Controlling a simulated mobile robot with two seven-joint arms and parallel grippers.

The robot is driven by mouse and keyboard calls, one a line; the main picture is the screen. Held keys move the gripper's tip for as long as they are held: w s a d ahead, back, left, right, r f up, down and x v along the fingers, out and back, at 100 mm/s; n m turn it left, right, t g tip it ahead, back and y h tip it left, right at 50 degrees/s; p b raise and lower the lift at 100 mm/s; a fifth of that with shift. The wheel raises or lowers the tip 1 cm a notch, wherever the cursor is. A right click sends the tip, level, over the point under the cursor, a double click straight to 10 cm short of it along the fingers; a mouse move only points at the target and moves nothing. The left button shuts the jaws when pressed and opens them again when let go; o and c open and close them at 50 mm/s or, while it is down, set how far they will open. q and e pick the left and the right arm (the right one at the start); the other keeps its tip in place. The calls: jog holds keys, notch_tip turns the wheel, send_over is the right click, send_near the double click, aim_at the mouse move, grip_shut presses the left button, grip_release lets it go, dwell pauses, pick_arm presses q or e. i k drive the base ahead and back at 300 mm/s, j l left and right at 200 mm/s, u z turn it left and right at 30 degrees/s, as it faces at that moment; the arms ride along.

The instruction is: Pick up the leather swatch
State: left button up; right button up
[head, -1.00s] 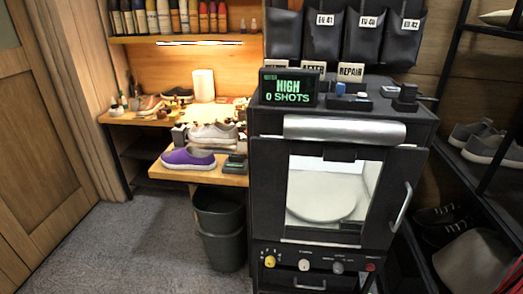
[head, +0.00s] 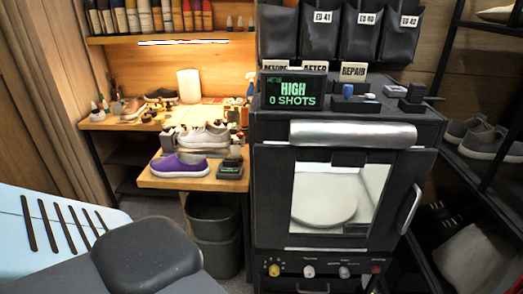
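I cannot make out a leather swatch for certain in the head view. The cluttered wooden workbench (head: 106,123) at the back left holds several small things that are too small to tell apart. Neither of my grippers is in view.
A black cabinet (head: 270,205) with a windowed door stands in front, right of the bench. A purple shoe (head: 180,165) and a white shoe (head: 204,137) sit on the lower bench shelf. A dark bin (head: 214,232) stands below. A shoe rack (head: 468,185) is at right.

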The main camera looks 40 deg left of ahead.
aim_at(234, 149)
jog(key=j+z, duration=0.3)
jog(key=j, duration=0.15)
jog(key=k+j+z, duration=0.25)
jog(key=j, duration=0.15)
jog(key=j+z, duration=0.1)
jog(key=j, duration=0.2)
jog(key=k+j+z, duration=0.1)
jog(key=j, duration=0.2)
jog(key=k+j+z, duration=0.1)
jog(key=j, duration=0.2)
jog(key=k+j, duration=0.2)
jog(key=j, duration=0.25)
jog(key=k+j+z, duration=0.1)
jog(key=j, duration=0.3)
jog(key=k+j, duration=0.55)
jog(key=j, duration=0.3)
jog(key=z, duration=0.05)
